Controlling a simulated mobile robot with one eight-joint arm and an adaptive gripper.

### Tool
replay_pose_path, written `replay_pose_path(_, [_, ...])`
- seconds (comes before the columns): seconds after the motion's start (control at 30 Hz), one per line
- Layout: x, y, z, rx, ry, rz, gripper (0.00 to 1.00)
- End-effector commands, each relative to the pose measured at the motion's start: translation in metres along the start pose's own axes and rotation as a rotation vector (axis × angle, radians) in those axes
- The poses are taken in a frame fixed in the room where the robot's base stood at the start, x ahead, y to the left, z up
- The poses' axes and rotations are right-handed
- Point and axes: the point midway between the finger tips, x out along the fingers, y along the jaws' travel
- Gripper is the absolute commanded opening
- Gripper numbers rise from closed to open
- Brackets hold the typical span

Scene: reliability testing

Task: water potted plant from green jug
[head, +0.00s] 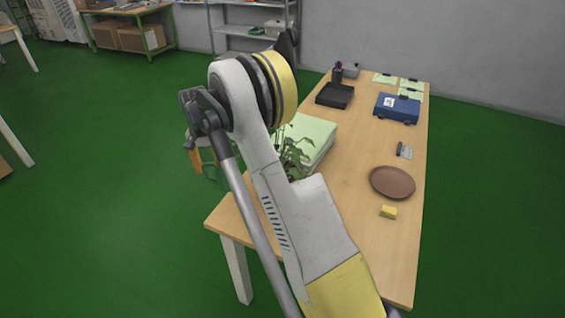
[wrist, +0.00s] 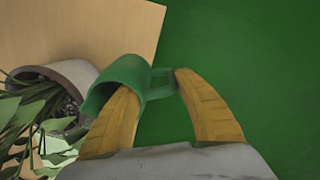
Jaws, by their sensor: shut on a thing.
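The green jug (wrist: 119,80) is in the middle of the wrist view, with its handle (wrist: 163,81) on the right. My gripper (wrist: 156,84) has its yellow fingers around the handle side and is shut on the jug. The potted plant is at left in the wrist view, with a pale pot (wrist: 72,72), dark soil and long green leaves (wrist: 30,128). The jug's near end is close beside the pot's rim; I cannot tell if they touch. In the head view the plant's leaves (head: 292,153) show behind my arm, which hides the pot. The gripper (head: 203,162) hangs left of the table there.
The wooden table (head: 357,240) carries a brown plate (head: 392,182), a yellow sponge (head: 388,211), a blue case (head: 397,107), a black tray (head: 335,95) and a pale green stack (head: 313,133) by the plant. Green floor (head: 120,200) lies open at left.

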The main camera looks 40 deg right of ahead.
Motion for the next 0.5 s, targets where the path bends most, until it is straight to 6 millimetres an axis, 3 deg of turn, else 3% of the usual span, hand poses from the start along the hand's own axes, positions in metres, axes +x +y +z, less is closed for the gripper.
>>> replay_pose_path(0.3, [0.022,0.035,-0.103,0.369,0.000,-0.001,0.00])
replay_pose_path(0.5, [0.035,0.065,-0.148,0.580,0.000,-0.001,0.00])
